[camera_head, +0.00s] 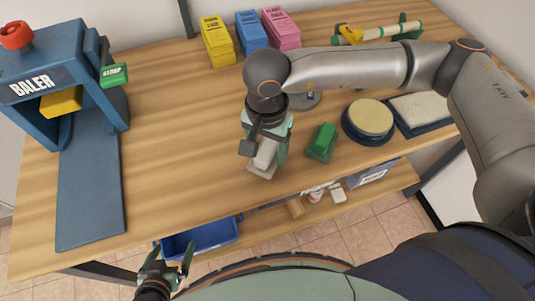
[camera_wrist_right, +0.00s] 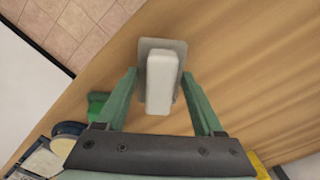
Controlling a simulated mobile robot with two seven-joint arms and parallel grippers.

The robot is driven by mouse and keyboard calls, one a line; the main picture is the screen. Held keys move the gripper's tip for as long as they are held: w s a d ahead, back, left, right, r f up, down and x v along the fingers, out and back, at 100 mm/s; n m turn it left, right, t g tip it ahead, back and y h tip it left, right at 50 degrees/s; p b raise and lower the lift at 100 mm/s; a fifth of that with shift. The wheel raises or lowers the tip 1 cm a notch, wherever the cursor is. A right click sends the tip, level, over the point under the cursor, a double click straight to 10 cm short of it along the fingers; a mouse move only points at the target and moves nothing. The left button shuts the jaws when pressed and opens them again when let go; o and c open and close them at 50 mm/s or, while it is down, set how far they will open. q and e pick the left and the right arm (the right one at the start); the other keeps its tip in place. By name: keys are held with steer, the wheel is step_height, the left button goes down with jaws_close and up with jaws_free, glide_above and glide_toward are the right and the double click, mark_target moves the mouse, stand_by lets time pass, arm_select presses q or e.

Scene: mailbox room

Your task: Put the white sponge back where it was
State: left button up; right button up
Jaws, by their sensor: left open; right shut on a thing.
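The white sponge (camera_head: 265,153) is between the fingers of my right gripper (camera_head: 268,146), which is shut on it. In the right wrist view the white sponge (camera_wrist_right: 162,82) lies lengthwise between the fingertips of the right gripper (camera_wrist_right: 160,78). A flat grey plate (camera_wrist_right: 175,46) shows right behind it; I cannot tell whether they touch. In the head view this plate (camera_head: 261,174) lies near the table's front edge. My left gripper (camera_head: 171,264) is open and empty, low in front of the table.
A green sponge on a green base (camera_head: 321,142) sits right of the right gripper. A round pad (camera_head: 369,117) and a rectangular pad (camera_head: 421,110) are farther right. A blue baler (camera_head: 48,75) stands left. Yellow, blue and pink boxes (camera_head: 252,32) stand behind. The table's centre-left is clear.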

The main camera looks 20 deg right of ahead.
mark_target(267, 159)
steer(key=shift+f, duration=1.35)
steer(key=shift+f+b, duration=0.2)
steer(key=shift+b, duration=0.1)
steer(key=o, duration=1.2)
steer(key=shift+r, duration=0.1)
step_height(267, 159, up, 12)
steer(key=shift+s+r, duration=0.1)
steer(key=shift+r, duration=0.05)
